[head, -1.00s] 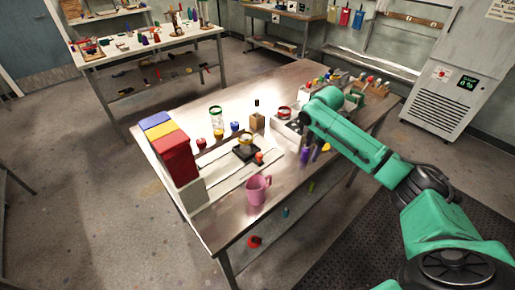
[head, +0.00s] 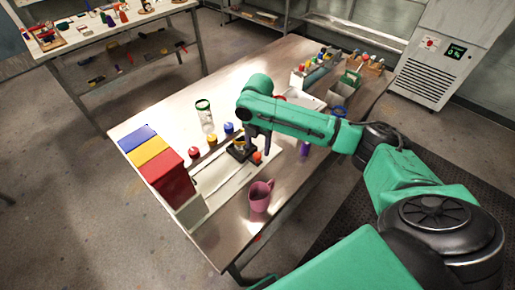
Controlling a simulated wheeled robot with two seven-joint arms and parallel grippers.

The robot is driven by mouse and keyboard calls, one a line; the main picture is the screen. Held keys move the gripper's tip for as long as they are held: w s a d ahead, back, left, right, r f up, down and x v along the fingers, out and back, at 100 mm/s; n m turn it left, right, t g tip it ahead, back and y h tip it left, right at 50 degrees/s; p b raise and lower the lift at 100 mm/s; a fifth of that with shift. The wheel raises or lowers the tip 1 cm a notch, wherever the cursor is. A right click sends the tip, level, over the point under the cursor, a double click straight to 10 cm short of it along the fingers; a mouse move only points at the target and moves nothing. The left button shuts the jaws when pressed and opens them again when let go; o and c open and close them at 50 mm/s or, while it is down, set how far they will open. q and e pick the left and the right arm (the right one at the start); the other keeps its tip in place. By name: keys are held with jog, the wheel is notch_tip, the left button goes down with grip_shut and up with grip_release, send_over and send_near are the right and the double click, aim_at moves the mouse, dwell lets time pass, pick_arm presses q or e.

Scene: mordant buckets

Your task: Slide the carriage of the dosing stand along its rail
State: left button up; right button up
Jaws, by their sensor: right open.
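The dosing stand's pale rail base (head: 219,187) lies along the near-left part of the metal table. Its black carriage (head: 237,153) sits at the right part of the rail and carries a small cup with a yellow band. A red-orange knob (head: 257,157) is at the carriage's near right side. My right gripper (head: 259,143) is open and points down just right of the carriage and above the knob. Its arm hides part of the table behind. Whether a finger touches the carriage, I cannot tell. My left gripper is out of view.
Red, yellow and blue bins (head: 160,162) stand at the rail's left end. A pink mug (head: 260,196) stands near the front edge. Small red, yellow and blue pots and a glass jar (head: 204,115) stand behind the rail. Racks and a white tray are at the far right.

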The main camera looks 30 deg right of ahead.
aim_at(257, 154)
jog(key=f, duration=0.3)
jog(key=shift+w+f, duration=0.2)
jog(key=shift+f, duration=0.15)
jog(key=shift+s, duration=0.2)
jog(key=shift+c, duration=0.9)
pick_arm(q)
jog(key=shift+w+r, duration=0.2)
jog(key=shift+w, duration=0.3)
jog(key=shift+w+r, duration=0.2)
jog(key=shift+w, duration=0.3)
pick_arm(e)
jog(key=shift+w, duration=0.1)
grip_shut()
